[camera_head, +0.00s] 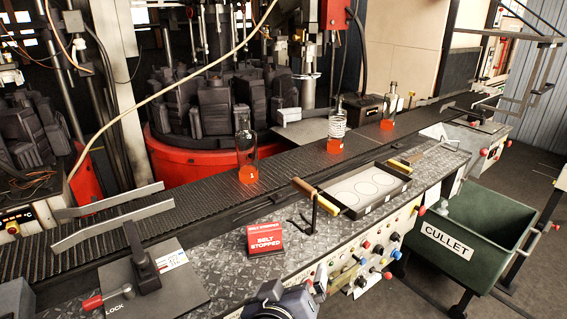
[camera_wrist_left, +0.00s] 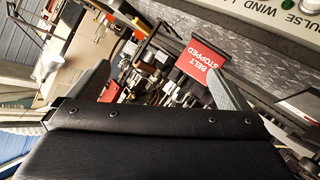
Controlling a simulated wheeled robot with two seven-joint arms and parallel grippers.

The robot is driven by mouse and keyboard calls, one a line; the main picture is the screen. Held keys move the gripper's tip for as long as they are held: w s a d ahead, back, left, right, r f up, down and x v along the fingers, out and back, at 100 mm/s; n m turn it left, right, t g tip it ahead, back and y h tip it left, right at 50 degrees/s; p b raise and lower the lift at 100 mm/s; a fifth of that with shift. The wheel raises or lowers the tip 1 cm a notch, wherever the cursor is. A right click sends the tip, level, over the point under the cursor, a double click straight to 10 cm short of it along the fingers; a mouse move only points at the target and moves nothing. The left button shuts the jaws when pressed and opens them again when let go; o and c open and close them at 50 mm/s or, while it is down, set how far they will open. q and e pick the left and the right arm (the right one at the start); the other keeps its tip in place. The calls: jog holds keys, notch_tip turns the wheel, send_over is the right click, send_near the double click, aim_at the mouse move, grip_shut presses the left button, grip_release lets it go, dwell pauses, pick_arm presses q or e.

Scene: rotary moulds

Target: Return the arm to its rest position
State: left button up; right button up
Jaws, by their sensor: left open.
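My left gripper (camera_head: 288,296) shows at the bottom middle of the head view, in front of the control panel edge. In the left wrist view its two grey fingers (camera_wrist_left: 160,88) stand wide apart with nothing between them in their grip. The gripper is apart from the bottles and the tray. The red "BELT STOPPED" sign (camera_head: 265,241) stands on the metal ledge just beyond it; the sign also shows in the left wrist view (camera_wrist_left: 200,62). My right gripper is in neither view.
A tray with circles (camera_head: 399,192) lies on the ledge. A green CULLET bin (camera_head: 490,215) stands right.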

pick_arm(q)
jog(key=s+a+r+m+g+h+p, duration=0.1)
jog(key=s+a+r+g+h, duration=0.1)
jog(key=a, duration=0.3)
jog(key=s+a+r+m+g+h+p, duration=0.1)
jog(key=s+a+r+g+h, duration=0.15)
jog(key=a, duration=0.35)
jog(key=s+a+f+g+y+p, duration=0.1)
jog(key=s+a+f+g+y, duration=0.2)
jog(key=s+a, duration=0.7)
notch_tip(320, 180, down, 2)
jog(key=shift+s+a+f+n+y, duration=0.15)
jog(key=shift+s+a+n+y, duration=0.2)
jog(key=shift+s+y, duration=0.2)
jog(key=shift+s+a+f+g, duration=0.1)
jog(key=shift+a+f+g, duration=0.05)
jog(key=shift+a+g, duration=0.1)
jog(key=shift+c, duration=0.5)
